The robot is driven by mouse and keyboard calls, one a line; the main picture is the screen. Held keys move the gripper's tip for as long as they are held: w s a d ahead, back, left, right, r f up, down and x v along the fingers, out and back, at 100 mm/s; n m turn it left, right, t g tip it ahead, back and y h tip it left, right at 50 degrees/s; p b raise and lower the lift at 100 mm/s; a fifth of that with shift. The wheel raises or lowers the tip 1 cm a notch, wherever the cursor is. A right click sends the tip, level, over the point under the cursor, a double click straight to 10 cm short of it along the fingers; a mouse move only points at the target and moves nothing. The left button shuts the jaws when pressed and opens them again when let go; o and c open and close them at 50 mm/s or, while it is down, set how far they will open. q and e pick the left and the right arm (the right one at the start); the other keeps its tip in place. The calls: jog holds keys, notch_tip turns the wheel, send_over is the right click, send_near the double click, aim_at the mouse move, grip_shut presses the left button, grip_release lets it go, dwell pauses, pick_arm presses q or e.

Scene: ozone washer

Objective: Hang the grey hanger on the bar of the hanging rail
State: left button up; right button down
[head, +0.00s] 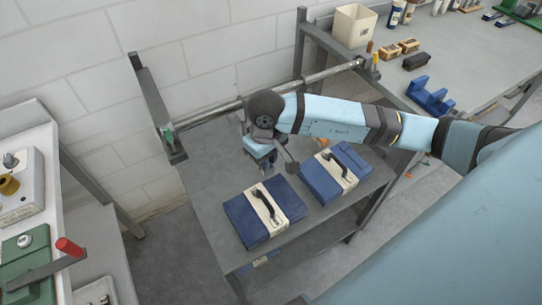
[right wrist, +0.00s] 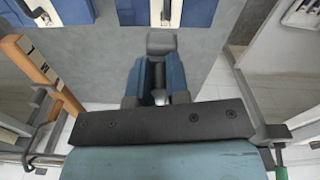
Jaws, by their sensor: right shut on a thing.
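The hanging rail's bar (head: 210,115) is a grey metal tube running from a left end bracket to a right one, above the grey table. My right gripper (head: 262,160) is beside the bar's middle, pointing down; its wrist covers part of the bar. In the right wrist view its blue fingers (right wrist: 160,82) are closed around a grey piece, the grey hanger (right wrist: 161,43). In the head view a grey part of the hanger (head: 289,158) sticks out to the lower right. The hook is hidden, so I cannot tell whether it touches the bar. My left gripper is out of view.
Two blue cases (head: 264,212) (head: 335,177) with white bands and black handles lie on the table (head: 205,165), below and right of the gripper. A white brick wall stands behind the bar. A workbench with a white bin (head: 352,25) is at the right.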

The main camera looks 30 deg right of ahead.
jog(key=shift+w, duration=1.05)
jog(key=shift+w+f, duration=0.2)
jog(key=shift+f, duration=0.1)
jog(key=shift+f+b, duration=1.15)
jog(key=shift+b, duration=0.1)
jog(key=shift+d, duration=0.1)
